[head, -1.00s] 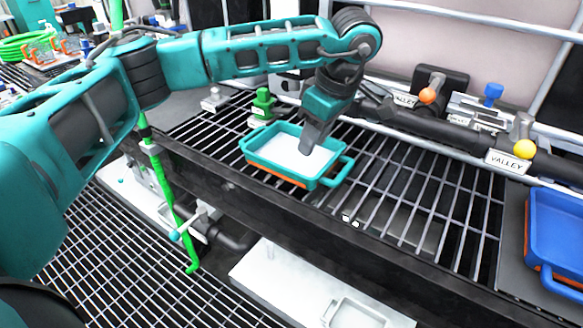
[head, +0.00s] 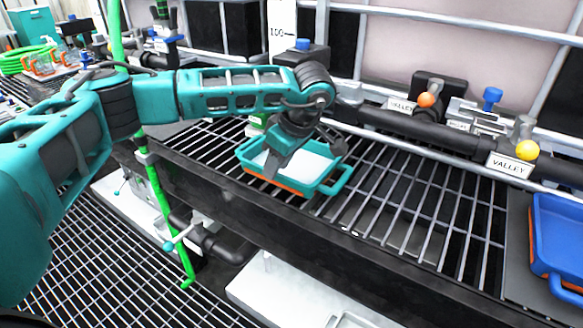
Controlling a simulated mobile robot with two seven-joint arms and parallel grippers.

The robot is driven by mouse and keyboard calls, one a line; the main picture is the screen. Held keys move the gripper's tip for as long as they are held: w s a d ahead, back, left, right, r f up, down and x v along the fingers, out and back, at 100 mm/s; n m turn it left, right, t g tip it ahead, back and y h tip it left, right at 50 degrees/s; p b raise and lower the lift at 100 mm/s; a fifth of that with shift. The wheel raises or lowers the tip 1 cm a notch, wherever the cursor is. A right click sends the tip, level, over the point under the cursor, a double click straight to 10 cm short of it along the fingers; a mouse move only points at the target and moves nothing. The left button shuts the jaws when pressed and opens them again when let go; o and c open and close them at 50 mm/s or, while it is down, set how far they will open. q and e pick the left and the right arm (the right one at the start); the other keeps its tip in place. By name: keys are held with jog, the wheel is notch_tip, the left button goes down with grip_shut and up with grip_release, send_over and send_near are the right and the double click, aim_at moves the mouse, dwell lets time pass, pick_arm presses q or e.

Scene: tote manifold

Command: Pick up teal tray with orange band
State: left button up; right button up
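The teal tray with an orange band (head: 326,184) sits on the dark metal grating in the middle of the head view. It has a pale inside and a loop handle at its right end. My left gripper (head: 268,172) points down over the tray's left part, with its tip near the front rim. The gripper hides part of the tray's inside and front rim. I cannot tell whether it touches the rim or whether its fingers are apart. My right gripper is not in view.
A blue tray (head: 560,235) sits on a dark plate at the right edge. A black pipe (head: 440,125) with orange, blue and yellow knobs and "VALLEY" labels runs behind the grating. A green hose (head: 160,190) hangs at left. The grating right of the teal tray is clear.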

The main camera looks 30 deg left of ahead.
pick_arm(q)
jog(key=shift+x, duration=1.2)
jog(key=shift+c, duration=0.4)
grip_shut()
